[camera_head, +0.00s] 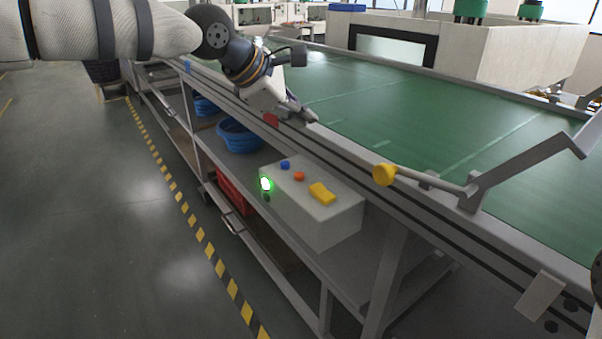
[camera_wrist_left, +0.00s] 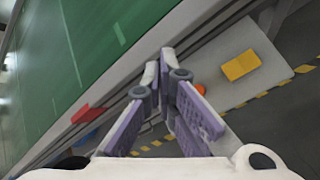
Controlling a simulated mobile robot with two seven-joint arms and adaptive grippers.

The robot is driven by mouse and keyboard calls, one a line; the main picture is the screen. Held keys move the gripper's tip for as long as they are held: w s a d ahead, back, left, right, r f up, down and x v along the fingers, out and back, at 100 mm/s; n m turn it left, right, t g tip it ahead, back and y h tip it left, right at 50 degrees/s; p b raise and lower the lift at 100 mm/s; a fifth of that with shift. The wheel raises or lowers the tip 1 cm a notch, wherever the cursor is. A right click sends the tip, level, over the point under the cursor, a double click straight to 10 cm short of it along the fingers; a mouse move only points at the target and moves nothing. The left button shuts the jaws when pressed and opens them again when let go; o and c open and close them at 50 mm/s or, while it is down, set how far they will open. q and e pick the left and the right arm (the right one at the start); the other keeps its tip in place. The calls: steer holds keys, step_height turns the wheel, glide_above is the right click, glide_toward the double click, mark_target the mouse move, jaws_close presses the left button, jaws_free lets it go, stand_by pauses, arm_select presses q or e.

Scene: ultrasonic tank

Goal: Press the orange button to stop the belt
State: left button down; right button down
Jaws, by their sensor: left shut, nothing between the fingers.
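The orange button (camera_head: 299,176) sits on top of a grey control box (camera_head: 335,222) mounted on the side of the conveyor, between a blue button (camera_head: 285,165) and a yellow switch (camera_head: 321,193). A green light (camera_head: 265,184) glows on the box's front. In the left wrist view the orange button (camera_wrist_left: 200,88) shows just right of the fingers, partly hidden. My left gripper (camera_head: 309,117) is shut and empty, above the conveyor's side rail, behind the box and apart from the button. My left gripper's fingertips (camera_wrist_left: 160,62) also show in the wrist view. My right gripper is not visible.
The green belt (camera_head: 400,105) runs behind the box. A red part (camera_head: 271,119) is on the rail beside my gripper. A blue basket (camera_head: 240,137) sits on the shelf below. The space above the box is clear.

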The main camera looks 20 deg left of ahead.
mark_target(301, 176)
arm_select(q)
steer(key=shift+f+b, duration=0.35)
steer(key=shift+f, duration=4.05)
steer(key=shift+f, duration=0.45)
steer(key=shift+f, duration=0.5)
steer(key=shift+r, duration=0.9)
steer(key=shift+r+p, duration=0.3)
steer(key=shift+r, duration=2.25)
